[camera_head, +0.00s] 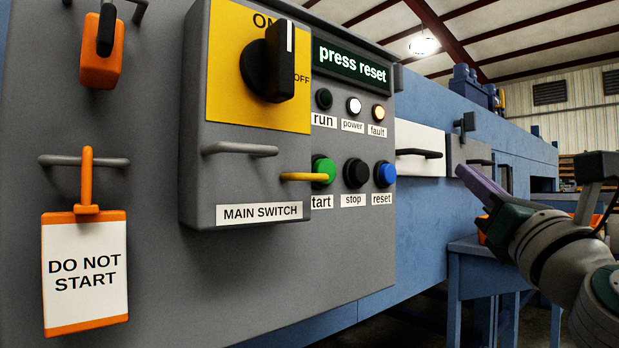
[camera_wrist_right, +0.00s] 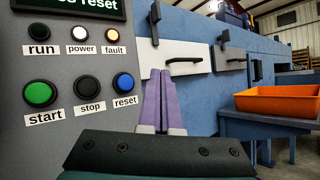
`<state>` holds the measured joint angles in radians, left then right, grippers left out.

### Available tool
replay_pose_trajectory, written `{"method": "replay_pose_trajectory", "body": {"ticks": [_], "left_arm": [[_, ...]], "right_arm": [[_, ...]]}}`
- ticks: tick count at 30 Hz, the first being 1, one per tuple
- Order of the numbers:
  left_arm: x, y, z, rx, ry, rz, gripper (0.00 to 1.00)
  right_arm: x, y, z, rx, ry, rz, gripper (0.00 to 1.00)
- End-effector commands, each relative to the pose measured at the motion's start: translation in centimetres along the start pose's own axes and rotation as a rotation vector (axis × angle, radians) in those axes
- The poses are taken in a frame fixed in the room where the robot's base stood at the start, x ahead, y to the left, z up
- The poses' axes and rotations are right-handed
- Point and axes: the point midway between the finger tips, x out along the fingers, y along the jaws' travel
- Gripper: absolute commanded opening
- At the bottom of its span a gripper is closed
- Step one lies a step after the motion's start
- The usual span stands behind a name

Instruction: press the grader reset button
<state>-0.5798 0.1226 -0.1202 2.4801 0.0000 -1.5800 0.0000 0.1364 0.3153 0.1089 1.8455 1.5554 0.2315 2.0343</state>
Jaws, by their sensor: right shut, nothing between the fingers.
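The blue reset button (camera_head: 385,174) is at the right end of the lower button row on the grey panel, above its "reset" label. It also shows in the right wrist view (camera_wrist_right: 123,83). The black stop button (camera_head: 356,173) and green start button (camera_head: 323,170) are left of it. The display (camera_head: 350,62) reads "press reset". The fault lamp (camera_head: 378,113) glows amber and the power lamp (camera_head: 354,106) white. My right gripper (camera_head: 461,172) is shut and empty, with purple fingers, to the right of the reset button and apart from it. My left gripper is not in view.
A "DO NOT START" tag (camera_head: 85,270) hangs from a handle. An orange tray (camera_wrist_right: 285,100) stands on a blue table (camera_head: 500,262) at right. Door handles stick out beyond the panel.

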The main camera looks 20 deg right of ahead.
Motion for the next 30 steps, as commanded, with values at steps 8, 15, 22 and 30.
{"method": "replay_pose_trajectory", "body": {"ticks": [8, 15, 22, 30], "left_arm": [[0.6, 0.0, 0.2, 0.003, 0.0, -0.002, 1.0], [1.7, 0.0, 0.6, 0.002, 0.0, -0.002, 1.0], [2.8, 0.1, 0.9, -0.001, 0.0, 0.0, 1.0], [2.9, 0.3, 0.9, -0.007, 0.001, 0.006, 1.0]], "right_arm": [[1.8, 1.4, -1.4, 0.001, -0.001, 0.001, 0.0], [4.2, 3.1, -3.2, 0.0, -0.002, 0.001, 0.0], [5.6, 4.2, -4.3, 0.0, -0.001, 0.001, 0.0], [6.1, 4.5, -4.5, -0.002, 0.0, 0.002, 0.0]]}}
